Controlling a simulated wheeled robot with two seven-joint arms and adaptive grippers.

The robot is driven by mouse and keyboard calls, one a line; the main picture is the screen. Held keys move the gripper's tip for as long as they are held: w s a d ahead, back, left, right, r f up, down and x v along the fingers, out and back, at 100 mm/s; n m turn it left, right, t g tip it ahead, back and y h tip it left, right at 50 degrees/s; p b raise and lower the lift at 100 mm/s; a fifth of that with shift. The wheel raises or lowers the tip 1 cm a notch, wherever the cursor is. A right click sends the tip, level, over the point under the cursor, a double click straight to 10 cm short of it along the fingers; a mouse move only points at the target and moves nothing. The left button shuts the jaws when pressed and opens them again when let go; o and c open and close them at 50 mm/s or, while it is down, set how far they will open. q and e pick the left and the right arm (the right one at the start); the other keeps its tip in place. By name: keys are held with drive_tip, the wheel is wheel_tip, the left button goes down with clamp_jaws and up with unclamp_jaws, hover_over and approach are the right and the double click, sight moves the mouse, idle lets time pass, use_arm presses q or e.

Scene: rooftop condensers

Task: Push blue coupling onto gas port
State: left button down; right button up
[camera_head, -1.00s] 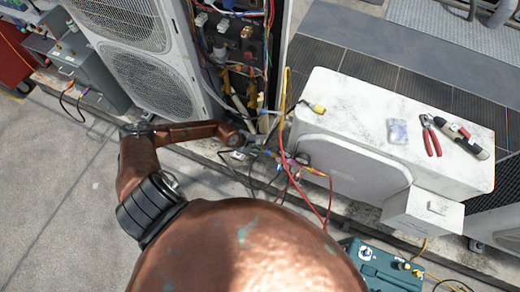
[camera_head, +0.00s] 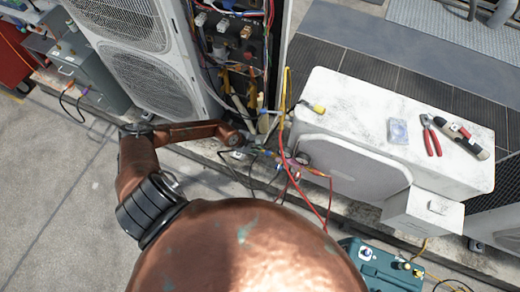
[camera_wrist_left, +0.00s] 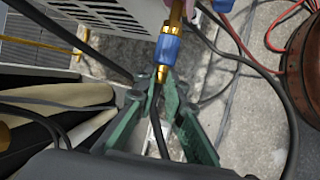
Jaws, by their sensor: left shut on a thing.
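The blue coupling (camera_wrist_left: 167,48) shows at the top of the left wrist view, with brass at both ends. A brass fitting (camera_wrist_left: 177,13), which looks like the gas port, is in line with its upper end. I cannot tell whether the coupling is fully seated. My left gripper (camera_wrist_left: 157,84) has green fingers shut around the coupling's lower brass end, and a black hose runs back between them. In the head view the left gripper (camera_head: 257,147) is small, at the open cabinet's foot among hoses. The right gripper is not in view.
A white unit (camera_head: 350,100) stands right of my gripper, with red-handled pliers (camera_head: 431,138) and a small clear packet (camera_head: 398,131) on top. Red and yellow hoses hang nearby. The open wiring cabinet (camera_head: 240,50) is behind. A teal machine (camera_head: 380,268) stands lower right.

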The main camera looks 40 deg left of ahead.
use_arm(q)
drive_tip(key=shift+s+a, duration=0.1)
drive_tip(key=shift+a, duration=0.35)
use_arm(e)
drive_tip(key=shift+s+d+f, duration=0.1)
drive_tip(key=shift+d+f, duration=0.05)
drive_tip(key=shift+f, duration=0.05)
use_arm(q)
drive_tip(key=a+b, duration=0.1)
drive_tip(key=a, duration=0.1)
drive_tip(key=s+a+b, duration=0.1)
drive_tip(key=b, duration=0.1)
drive_tip(key=shift+a, duration=0.4)
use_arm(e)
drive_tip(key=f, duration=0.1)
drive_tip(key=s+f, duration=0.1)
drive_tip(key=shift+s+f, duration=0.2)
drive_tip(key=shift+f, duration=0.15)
use_arm(q)
drive_tip(key=c, duration=2.6)
unclamp_jaws()
clamp_jaws()
